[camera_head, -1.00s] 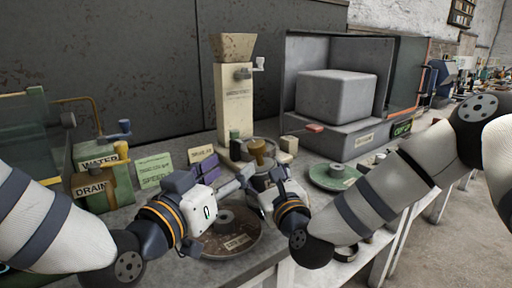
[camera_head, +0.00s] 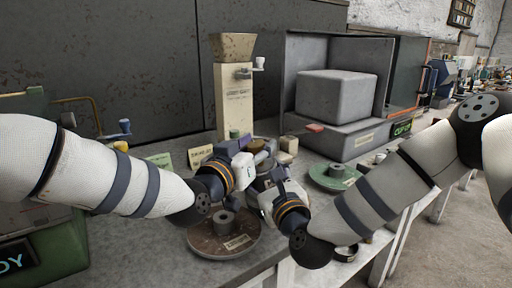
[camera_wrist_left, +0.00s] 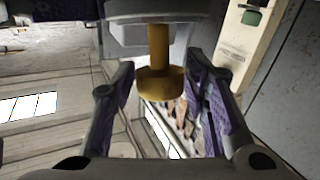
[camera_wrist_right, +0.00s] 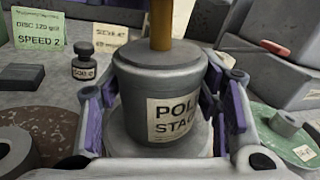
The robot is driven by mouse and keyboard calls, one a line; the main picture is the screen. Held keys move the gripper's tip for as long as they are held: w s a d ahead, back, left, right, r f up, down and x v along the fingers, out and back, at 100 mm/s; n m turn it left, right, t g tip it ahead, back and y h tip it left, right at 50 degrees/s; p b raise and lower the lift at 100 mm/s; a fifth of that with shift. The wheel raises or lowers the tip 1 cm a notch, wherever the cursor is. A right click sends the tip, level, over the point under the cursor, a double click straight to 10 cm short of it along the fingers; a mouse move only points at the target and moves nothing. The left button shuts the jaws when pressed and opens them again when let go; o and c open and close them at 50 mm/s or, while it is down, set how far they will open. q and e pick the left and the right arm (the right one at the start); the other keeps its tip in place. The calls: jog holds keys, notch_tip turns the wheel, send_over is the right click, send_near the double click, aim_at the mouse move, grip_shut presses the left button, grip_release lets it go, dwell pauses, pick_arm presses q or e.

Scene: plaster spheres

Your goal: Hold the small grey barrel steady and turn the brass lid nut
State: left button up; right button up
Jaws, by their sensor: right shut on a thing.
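The small grey barrel (camera_wrist_right: 160,85), labelled on its front, stands upright between the purple pads of my right gripper (camera_wrist_right: 158,108) in the right wrist view. My right gripper is shut on it. A brass stem (camera_wrist_right: 161,25) rises from its top. In the left wrist view the brass lid nut (camera_wrist_left: 160,83) sits between the fingers of my left gripper (camera_wrist_left: 160,92), which are apart with gaps on both sides. In the head view the nut (camera_head: 257,146) shows just past my left gripper (camera_head: 256,157); the barrel is mostly hidden behind my grippers.
A brown disc (camera_head: 207,240) lies at the table's front, with a green disc (camera_head: 332,176) to the right. A cream column with a hopper (camera_head: 234,85) stands behind the grippers. A grey cabinet (camera_head: 345,140) stands at the back right. A small dark bottle (camera_wrist_right: 83,65) is left of the barrel.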

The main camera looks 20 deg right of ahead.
pick_arm(q)
jog(key=c, duration=0.6)
jog(key=m+g+h, duration=0.3)
jog(key=m+h, duration=0.1)
jog(key=shift+w+a+r+g, duration=0.1)
jog(key=shift+w+g, duration=0.1)
jog(key=shift+g, duration=0.2)
jog(key=m+g+h, duration=0.1)
jog(key=m+g, duration=0.2)
jog(key=shift+h, duration=0.3)
jog(key=shift+w+a+f+m+g, duration=0.1)
jog(key=shift+w+f+m+g, duration=0.1)
jog(key=shift+m+g, duration=0.5)
jog(key=shift+w+a+f+g+h, duration=0.2)
jog(key=shift+g+h, duration=0.1)
jog(key=shift+g, duration=0.4)
jog(key=shift+s+d+m+g, duration=0.1)
jog(key=shift+m+g, duration=0.3)
jog(key=shift+m, duration=0.1)
jog(key=shift+s+d+r+m+g, duration=0.15)
jog(key=shift+s+d+m+g, duration=0.1)
jog(key=shift+s+m+g, duration=0.2)
